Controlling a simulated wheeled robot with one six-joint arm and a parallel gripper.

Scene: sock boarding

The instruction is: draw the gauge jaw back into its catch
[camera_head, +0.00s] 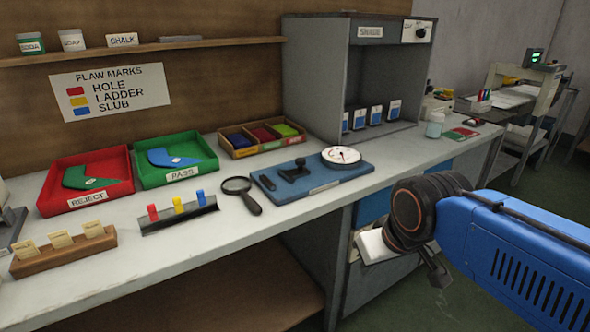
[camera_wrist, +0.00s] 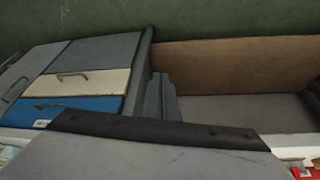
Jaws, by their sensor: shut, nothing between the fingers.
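The gauge is a blue base plate (camera_head: 335,177) on the bench, with a round white dial (camera_head: 341,156) at its far right end. A black jaw-like block with a raised knob (camera_head: 293,171) sits near the middle of the plate. A smaller black piece (camera_head: 267,183) lies at the plate's left end; I cannot tell which is the catch. My gripper (camera_head: 439,273) hangs at the front right, off the bench edge and well apart from the gauge. Its fingers (camera_wrist: 161,98) show closed together and empty in the wrist view. The gauge is not recognisable there.
A magnifying glass (camera_head: 240,188) lies just left of the gauge. Red (camera_head: 92,160) and green (camera_head: 176,147) trays and a box of coloured pieces (camera_head: 262,137) stand behind. A grey cabinet (camera_head: 317,71) rises behind the gauge. Drawer fronts (camera_wrist: 88,81) show in the wrist view.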

